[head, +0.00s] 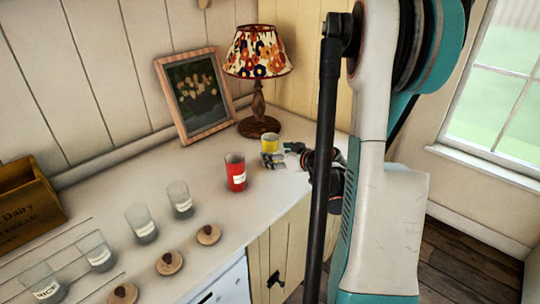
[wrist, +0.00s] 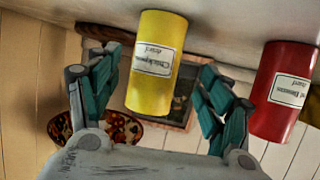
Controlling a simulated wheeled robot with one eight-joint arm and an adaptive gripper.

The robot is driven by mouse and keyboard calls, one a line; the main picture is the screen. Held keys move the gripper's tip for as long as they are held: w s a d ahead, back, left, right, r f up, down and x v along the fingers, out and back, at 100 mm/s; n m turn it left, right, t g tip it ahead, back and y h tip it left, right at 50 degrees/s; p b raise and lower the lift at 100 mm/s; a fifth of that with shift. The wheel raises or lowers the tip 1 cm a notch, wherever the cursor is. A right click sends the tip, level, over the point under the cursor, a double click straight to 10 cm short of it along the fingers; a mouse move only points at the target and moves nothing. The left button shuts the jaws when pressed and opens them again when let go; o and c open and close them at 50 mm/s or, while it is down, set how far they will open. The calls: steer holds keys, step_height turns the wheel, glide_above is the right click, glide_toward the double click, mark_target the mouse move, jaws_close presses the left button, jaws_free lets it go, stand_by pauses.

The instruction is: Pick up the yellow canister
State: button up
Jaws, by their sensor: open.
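The yellow canister (head: 269,143) stands upright near the back right of the counter, in front of the lamp. In the wrist view, which is upside down, the yellow canister (wrist: 152,85) with its white label shows between the two teal fingers of my gripper (wrist: 161,75). The fingers are spread apart, with a gap visible on each side of it. In the head view, my gripper (head: 284,157) is low over the counter at the canister's near side, partly hidden by my own arm. I cannot tell how deep the canister sits between the fingers.
A red canister (head: 235,174) stands left of the yellow one, and also shows in the wrist view (wrist: 283,92). A lamp (head: 258,90) and a picture frame (head: 160,72) stand behind. Several glass jars, wooden lids and a wooden box (head: 25,210) occupy the left counter.

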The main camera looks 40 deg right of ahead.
mark_target(275, 152)
steer(key=shift+d+b+x, duration=0.1)
steer(key=shift+b+x, duration=0.45)
steer(key=shift+x, duration=0.85)
steer(key=shift+d+b+x, duration=0.15)
steer(key=shift+b+x, duration=0.4)
steer(key=shift+x, duration=0.8)
steer(key=shift+r, duration=0.15)
steer(key=shift+c, duration=0.6)
steer(key=c, duration=1.2)
